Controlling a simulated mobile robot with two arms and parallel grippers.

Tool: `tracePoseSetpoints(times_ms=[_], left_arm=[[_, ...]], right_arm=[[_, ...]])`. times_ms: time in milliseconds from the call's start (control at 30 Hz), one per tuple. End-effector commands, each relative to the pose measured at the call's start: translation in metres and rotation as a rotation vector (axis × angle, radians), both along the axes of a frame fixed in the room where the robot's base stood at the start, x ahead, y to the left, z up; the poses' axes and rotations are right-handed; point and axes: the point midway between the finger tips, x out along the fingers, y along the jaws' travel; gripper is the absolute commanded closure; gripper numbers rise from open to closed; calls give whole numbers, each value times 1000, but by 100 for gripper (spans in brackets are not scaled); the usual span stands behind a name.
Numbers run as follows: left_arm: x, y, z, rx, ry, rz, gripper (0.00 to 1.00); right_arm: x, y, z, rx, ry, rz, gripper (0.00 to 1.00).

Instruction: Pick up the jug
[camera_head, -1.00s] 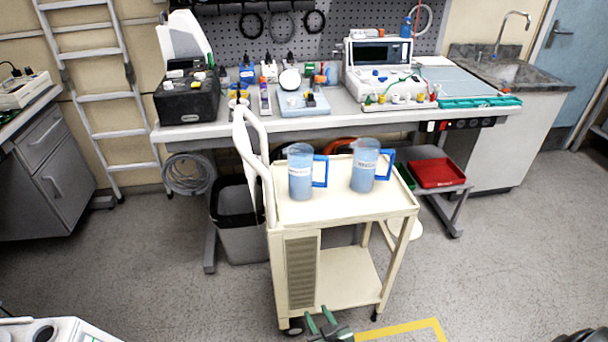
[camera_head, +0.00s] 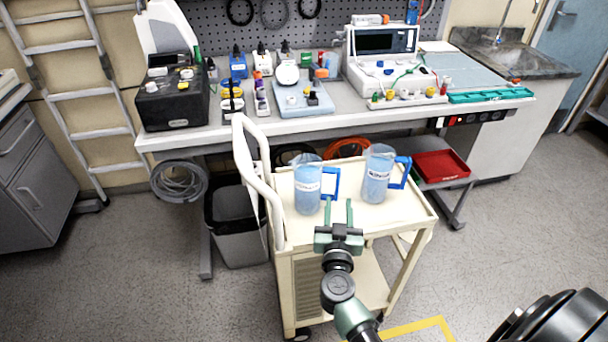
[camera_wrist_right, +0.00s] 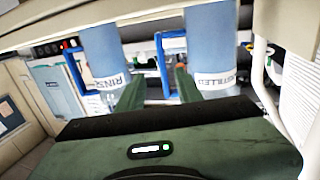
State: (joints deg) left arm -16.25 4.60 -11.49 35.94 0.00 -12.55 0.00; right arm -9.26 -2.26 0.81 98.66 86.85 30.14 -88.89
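Two clear jugs with blue liquid and blue handles stand upright on the cream cart's top: the left jug (camera_head: 308,190) and the right jug (camera_head: 377,175). Both handles point right in the head view. My right gripper (camera_head: 338,208) is open and empty, its fingers pointing at the left jug's handle (camera_head: 331,180) from the front. In the right wrist view, where left and right are swapped, the jug labelled DISTILLED (camera_wrist_right: 211,45) is at right and the RINSE jug (camera_wrist_right: 102,52) at left. The DISTILLED jug's handle (camera_wrist_right: 160,65) shows between the fingertips. My left gripper is not in view.
The cart (camera_head: 395,212) has a curved white handle (camera_head: 262,185) on its left side. Behind stands a workbench (camera_head: 300,128) with instruments and bottles. A red tray (camera_head: 442,165) lies on a low shelf at right. A grey bin (camera_head: 238,235) is left of the cart.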

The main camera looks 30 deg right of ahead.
Motion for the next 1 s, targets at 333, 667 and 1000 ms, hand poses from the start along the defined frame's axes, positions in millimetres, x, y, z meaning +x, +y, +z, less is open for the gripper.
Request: tracePoseSetpoints(times_ms=[333, 667, 1000], left_arm=[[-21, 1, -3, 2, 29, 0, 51], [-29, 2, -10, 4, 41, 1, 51], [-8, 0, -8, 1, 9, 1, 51]], right_arm=[[24, -15, 2, 0, -2, -6, 65], [64, -35, 3, 0, -2, -5, 65], [69, -38, 3, 2, -1, -4, 70]])
